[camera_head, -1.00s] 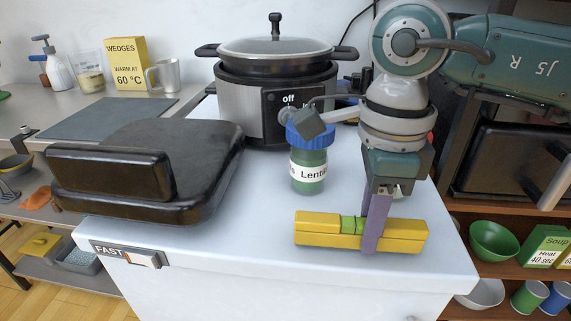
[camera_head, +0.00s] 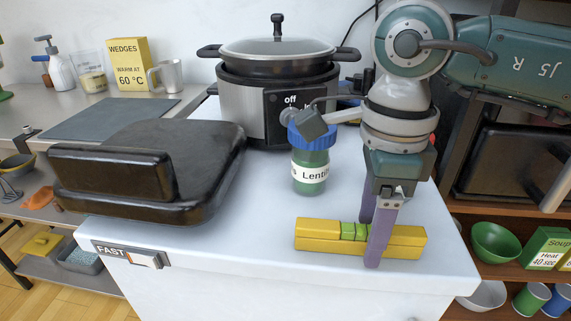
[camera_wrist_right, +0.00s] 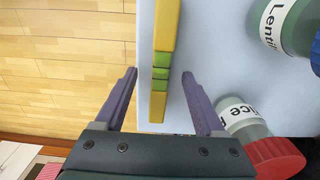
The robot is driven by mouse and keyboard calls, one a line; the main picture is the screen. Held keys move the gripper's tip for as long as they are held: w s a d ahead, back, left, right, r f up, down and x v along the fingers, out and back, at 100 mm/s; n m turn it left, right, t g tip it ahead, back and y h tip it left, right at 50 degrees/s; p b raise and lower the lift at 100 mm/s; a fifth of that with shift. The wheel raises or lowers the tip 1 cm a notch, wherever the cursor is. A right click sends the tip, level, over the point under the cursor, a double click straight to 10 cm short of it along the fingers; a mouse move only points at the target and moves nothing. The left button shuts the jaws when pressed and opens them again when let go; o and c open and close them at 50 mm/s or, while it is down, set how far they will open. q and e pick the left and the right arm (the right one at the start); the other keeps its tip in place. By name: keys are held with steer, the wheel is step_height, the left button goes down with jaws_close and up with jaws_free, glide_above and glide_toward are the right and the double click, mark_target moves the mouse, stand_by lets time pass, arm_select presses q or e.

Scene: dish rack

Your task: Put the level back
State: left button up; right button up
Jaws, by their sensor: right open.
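The yellow level (camera_head: 320,233) with a green vial section lies flat on the white top (camera_head: 230,240), near its front edge. It also shows in the right wrist view (camera_wrist_right: 165,35), between the finger lines. My right gripper (camera_head: 370,235) is open and empty, with its two purple fingers on either side of the level's right half in the head view. In the right wrist view the fingers (camera_wrist_right: 160,85) are spread wide, apart from the level. I cannot tell how high the fingertips are above the top. My left gripper is not in view.
A green jar labelled Lentils with a blue lid (camera_head: 310,165) stands behind the level. A red-lidded jar (camera_wrist_right: 250,125) stands close to the right finger in the wrist view. A black press (camera_head: 150,175) is at left, a cooker (camera_head: 275,90) behind.

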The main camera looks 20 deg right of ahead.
step_height(320, 180, up, 10)
steer(key=shift+p, duration=0.3)
stand_by(0.3)
stand_by(0.6)
